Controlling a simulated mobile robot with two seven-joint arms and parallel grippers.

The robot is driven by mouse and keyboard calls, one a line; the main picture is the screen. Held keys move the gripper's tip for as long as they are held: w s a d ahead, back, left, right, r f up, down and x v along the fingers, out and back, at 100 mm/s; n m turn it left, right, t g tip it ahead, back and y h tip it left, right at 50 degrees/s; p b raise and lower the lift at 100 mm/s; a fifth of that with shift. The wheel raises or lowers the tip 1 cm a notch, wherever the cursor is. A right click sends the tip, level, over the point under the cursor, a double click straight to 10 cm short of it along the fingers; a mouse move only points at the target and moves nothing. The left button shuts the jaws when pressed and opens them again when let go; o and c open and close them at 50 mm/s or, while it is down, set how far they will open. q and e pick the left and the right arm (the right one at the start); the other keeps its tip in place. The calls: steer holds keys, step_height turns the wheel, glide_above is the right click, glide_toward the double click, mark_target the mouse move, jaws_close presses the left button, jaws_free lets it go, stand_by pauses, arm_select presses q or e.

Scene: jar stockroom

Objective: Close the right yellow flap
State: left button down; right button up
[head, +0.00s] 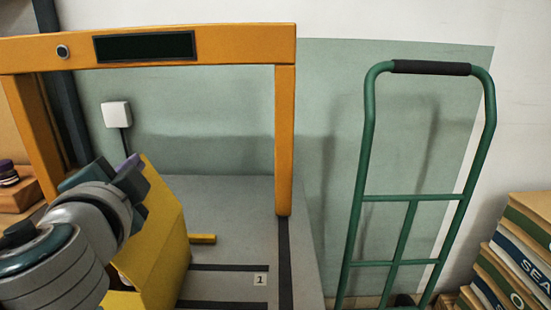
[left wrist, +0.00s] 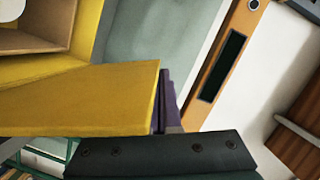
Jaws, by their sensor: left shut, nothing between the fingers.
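A yellow flap (head: 163,240) stands raised and tilted at the lower left of the head view, on a yellow box (head: 122,299) mostly hidden behind my arm. In the left wrist view a broad yellow panel (left wrist: 80,100), seemingly this flap, crosses the left half, with the brown inside of a box (left wrist: 35,40) beyond it. My left gripper (head: 132,180) is shut and empty at the flap's upper left edge. Its purple finger (left wrist: 168,105) shows right beside the panel's end; I cannot tell if they touch. My right gripper is out of view.
An orange frame (head: 284,140) with a dark display spans a grey surface (head: 235,195). A short yellow bar (head: 202,239) lies right of the flap.

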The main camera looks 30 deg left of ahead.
arm_select(q)
steer(key=s+a+f+n+h+b, duration=0.2)
steer(key=s+a+f+n, duration=0.2)
steer(key=a+f+n, duration=0.2)
steer(key=shift+s+a+f+n+h, duration=0.2)
steer(key=shift+a+f+n+h, duration=0.2)
steer(key=shift+f+n, duration=0.6)
steer(key=shift+r, duration=0.1)
